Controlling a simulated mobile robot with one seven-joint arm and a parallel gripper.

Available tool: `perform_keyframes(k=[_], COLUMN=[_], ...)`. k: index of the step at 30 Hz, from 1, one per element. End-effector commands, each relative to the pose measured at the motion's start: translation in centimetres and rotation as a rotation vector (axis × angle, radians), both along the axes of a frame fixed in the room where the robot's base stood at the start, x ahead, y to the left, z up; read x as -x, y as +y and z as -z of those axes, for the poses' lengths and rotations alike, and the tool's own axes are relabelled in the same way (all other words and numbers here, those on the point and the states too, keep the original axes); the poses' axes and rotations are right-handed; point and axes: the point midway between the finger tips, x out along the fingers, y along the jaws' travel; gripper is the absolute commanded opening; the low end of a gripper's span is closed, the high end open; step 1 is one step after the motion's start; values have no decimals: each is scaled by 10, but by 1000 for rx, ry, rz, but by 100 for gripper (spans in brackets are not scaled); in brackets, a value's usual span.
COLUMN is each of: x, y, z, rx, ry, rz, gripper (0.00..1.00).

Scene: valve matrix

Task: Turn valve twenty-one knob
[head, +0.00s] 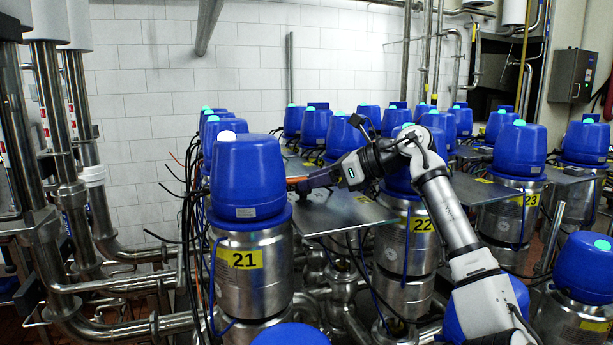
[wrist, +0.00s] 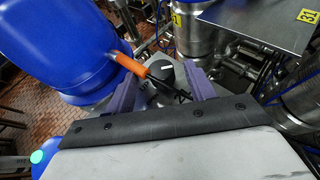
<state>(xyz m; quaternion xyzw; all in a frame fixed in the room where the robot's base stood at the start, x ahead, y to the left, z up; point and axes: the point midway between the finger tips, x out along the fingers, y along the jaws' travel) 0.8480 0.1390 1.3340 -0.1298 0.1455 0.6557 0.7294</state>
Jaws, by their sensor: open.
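Valve twenty-one stands at the left in the head view, a steel body with a blue cap (head: 246,175) and a yellow label 21 (head: 240,259). The blue cap also fills the upper left of the wrist view (wrist: 65,45). My gripper (head: 298,186) is at the cap's right side, over a metal plate. In the wrist view its two purple fingers (wrist: 160,88) are apart. A dark round knob with a pale mark (wrist: 161,69) shows between and beyond them. An orange part with a dark end (wrist: 132,65) reaches from beside the cap into the gap. I cannot tell whether a finger touches it.
A metal plate (head: 345,212) lies below my gripper. Valve twenty-two (head: 407,258) stands behind my arm, and valve twenty-three (head: 503,220) is farther right. Several more blue-capped valves fill the back. Steel pipes (head: 120,283) and loose cables run at the left.

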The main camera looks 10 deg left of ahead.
Motion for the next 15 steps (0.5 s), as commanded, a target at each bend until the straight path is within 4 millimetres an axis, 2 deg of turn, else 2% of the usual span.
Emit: perform_keyframes(k=[6, 15], x=[-3, -4], y=[25, 31], z=[9, 13], rx=[0, 0], ry=[0, 0], rz=[0, 3], gripper=[54, 54])
